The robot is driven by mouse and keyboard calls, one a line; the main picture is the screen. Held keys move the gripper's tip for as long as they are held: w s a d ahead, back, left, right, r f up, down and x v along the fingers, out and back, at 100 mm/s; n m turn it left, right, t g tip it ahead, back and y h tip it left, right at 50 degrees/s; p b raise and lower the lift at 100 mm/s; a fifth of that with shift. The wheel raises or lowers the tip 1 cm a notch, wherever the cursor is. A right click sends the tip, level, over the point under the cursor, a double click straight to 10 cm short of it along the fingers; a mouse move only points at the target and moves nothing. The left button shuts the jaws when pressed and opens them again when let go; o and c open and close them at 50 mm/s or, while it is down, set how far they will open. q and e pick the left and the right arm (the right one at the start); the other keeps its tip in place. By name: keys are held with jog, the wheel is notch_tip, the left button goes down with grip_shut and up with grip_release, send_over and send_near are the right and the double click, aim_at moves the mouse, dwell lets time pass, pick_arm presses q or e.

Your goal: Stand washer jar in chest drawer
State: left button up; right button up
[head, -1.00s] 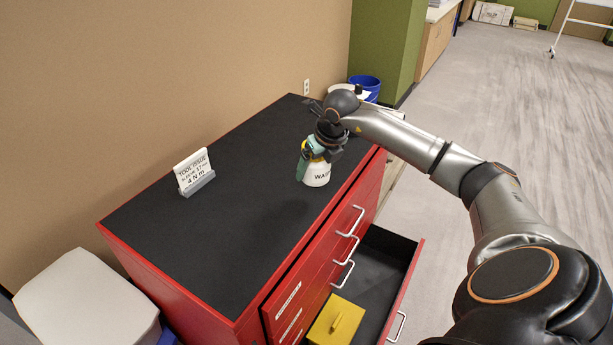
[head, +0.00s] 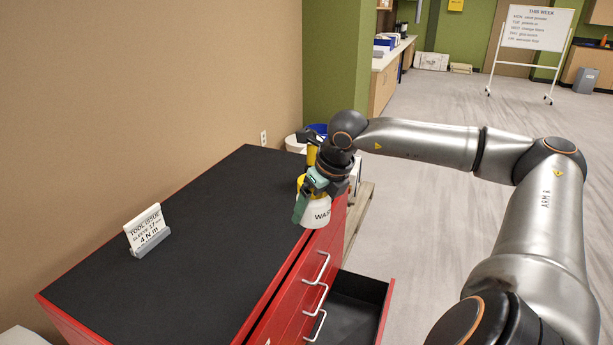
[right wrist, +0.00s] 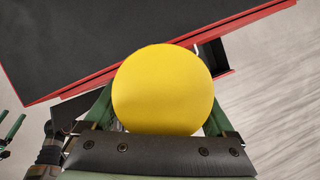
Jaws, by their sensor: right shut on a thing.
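The washer jar (head: 315,214) is white with dark lettering and a yellow lid (right wrist: 163,90). My right gripper (head: 309,190) is shut on it and holds it close to upright by the far part of the chest's front edge. Its green fingers show on both sides of the lid in the right wrist view. The red chest (head: 190,225) has a black top. Its open chest drawer (head: 352,308) is dark inside, lower and nearer than the jar, and partly cut off by the head view's bottom edge.
A "Tool issue" card in a grey holder (head: 148,232) stands on the chest top, which is otherwise largely clear. A yellow and black object (head: 312,152) shows behind my right gripper. Open floor (head: 440,215) lies right of the chest.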

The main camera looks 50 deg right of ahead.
jog(key=shift+s+r, duration=0.1)
jog(key=shift+s, duration=0.15)
